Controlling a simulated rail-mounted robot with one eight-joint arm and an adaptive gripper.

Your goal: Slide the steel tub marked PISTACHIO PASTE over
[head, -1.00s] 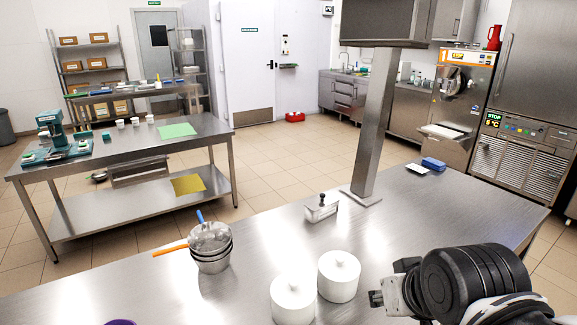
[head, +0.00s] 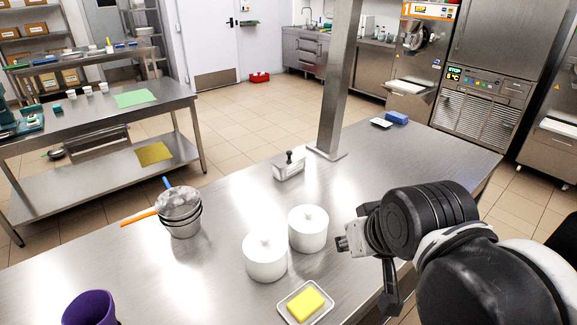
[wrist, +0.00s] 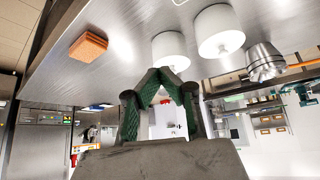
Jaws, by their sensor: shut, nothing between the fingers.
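No marking reading PISTACHIO PASTE is legible in either view. A small steel box (head: 289,168) with a black knob stands on the near steel counter, by the foot of the post; its lettering is too small to read. A stack of steel bowls or pans (head: 181,212) stands further left and also shows in the wrist view (wrist: 265,62). My gripper (head: 342,244) is above the counter, right of two white lidded pots (head: 265,256). In the wrist view its green-padded fingers (wrist: 166,75) meet at the tips with nothing between them.
A white dish (head: 284,309) with a yellow block and a purple cup (head: 90,308) stand near the front edge. An orange-brown block (wrist: 88,46) lies on the counter in the wrist view. The steel post (head: 335,90) rises at the back. Counter between bowls and steel box is clear.

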